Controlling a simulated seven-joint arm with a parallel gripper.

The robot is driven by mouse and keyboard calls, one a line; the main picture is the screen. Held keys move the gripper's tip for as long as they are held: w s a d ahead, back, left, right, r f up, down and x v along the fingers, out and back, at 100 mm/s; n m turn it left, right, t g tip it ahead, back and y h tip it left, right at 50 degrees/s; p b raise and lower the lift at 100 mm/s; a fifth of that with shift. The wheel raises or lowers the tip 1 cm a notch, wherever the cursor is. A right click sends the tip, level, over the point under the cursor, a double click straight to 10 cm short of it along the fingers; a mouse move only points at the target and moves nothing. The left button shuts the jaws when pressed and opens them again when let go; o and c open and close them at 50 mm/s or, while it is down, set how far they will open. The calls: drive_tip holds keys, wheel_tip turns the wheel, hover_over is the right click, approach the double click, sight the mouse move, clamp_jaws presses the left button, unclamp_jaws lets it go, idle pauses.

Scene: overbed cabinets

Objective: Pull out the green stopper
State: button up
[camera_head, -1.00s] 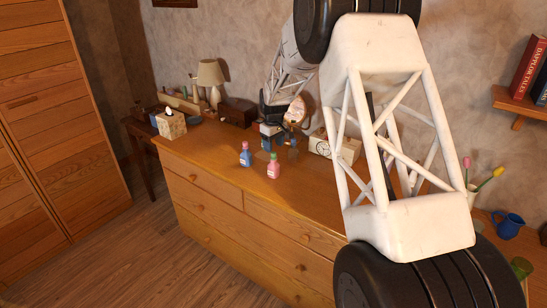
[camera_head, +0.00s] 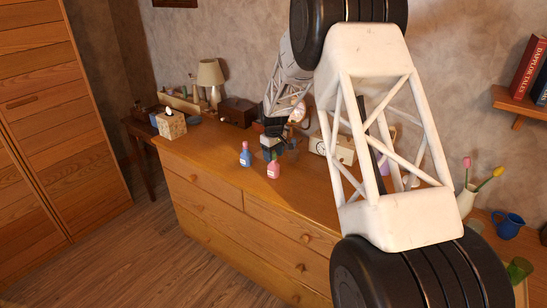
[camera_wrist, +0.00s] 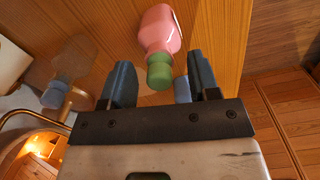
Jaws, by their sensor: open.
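The pink bottle (camera_head: 274,170) stands upright on the dresser top near its front edge, and its green stopper shows only in part at its top. In the wrist view the pink bottle (camera_wrist: 159,28) ends in the green stopper (camera_wrist: 159,74), which lies between the two blue fingers. My gripper (camera_wrist: 160,62) is open, with a gap visible on each side of the stopper. In the head view my gripper (camera_head: 271,147) is right above and behind the pink bottle. Whether the fingers reach down to the stopper's level I cannot tell.
A blue bottle (camera_head: 246,157) stands close to the left of the pink one. A white clock (camera_head: 331,148) stands behind to the right. The dresser's front left (camera_head: 205,150) is clear.

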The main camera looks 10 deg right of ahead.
sight(274, 152)
drive_tip(key=c, duration=1)
drive_tip(key=shift+r, duration=0.15)
drive_tip(key=shift+r, duration=1.5)
drive_tip(key=shift+s+r, duration=0.2)
drive_tip(key=shift+s, duration=0.05)
drive_tip(key=s, duration=0.5)
drive_tip(key=s+r, duration=0.1)
drive_tip(key=s, duration=0.9)
drive_tip(key=shift+s+d+r, duration=0.15)
drive_tip(key=shift+s+r, duration=0.05)
drive_tip(key=shift+s, duration=0.05)
drive_tip(key=shift+w, duration=0.1)
